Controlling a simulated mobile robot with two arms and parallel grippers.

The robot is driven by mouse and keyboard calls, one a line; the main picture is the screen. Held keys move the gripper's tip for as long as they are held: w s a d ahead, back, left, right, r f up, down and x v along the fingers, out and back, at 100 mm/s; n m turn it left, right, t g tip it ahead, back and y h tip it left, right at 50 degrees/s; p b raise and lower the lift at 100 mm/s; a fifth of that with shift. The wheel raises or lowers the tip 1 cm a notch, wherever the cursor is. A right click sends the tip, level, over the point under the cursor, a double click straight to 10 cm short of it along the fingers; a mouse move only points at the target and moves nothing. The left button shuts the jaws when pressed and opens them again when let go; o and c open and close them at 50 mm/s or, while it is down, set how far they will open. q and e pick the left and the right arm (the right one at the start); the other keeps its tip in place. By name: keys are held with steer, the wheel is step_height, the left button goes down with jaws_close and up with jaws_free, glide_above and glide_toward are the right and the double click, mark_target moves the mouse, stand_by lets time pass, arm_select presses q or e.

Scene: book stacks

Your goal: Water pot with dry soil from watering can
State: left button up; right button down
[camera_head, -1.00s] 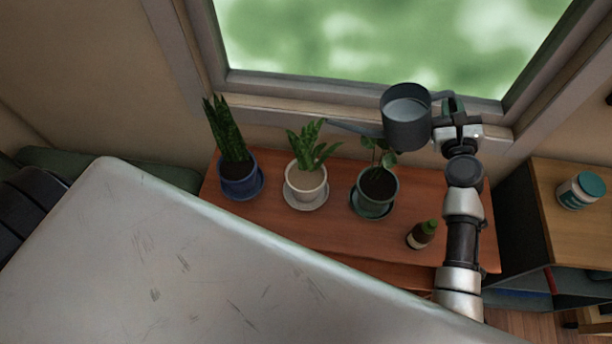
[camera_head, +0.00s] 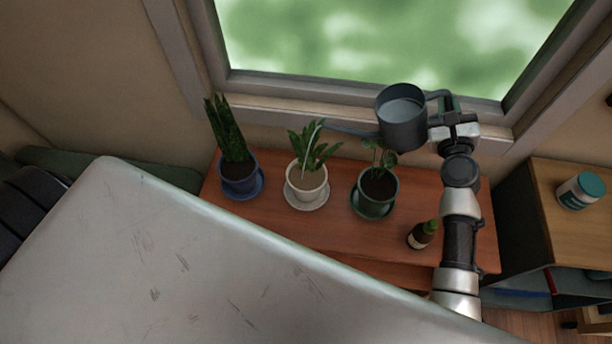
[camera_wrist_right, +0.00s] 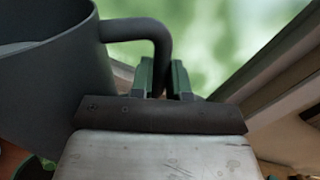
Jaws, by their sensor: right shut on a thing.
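My right gripper (camera_head: 446,104) is shut on the handle of the grey watering can (camera_head: 402,130), which is held above the shelf near the window. The right wrist view shows the handle (camera_wrist_right: 140,28) between the fingers (camera_wrist_right: 160,78). Water shows inside the can. Its long spout points left, and a thin stream of water (camera_head: 306,160) falls from its tip into the white pot (camera_head: 308,192), whose soil is pale. The blue pot (camera_head: 240,185) and green pot (camera_head: 377,198) hold dark soil. My left gripper is out of view.
The window frame (camera_head: 300,92) is close behind the can. A white and teal jar (camera_head: 578,192) sits on the right cabinet. A large pale surface (camera_head: 180,250) fills the lower left.

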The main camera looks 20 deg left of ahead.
steer(key=shift+d+r, duration=0.1)
steer(key=shift+d, duration=0.1)
steer(key=shift+s+a+r, duration=0.15)
steer(key=shift+a+r, duration=0.05)
steer(key=shift+a, duration=0.25)
steer(key=shift+d+f, duration=0.1)
steer(key=shift+d, duration=0.15)
stand_by(0.4)
steer(key=shift+a, duration=0.3)
steer(key=shift+d, duration=0.2)
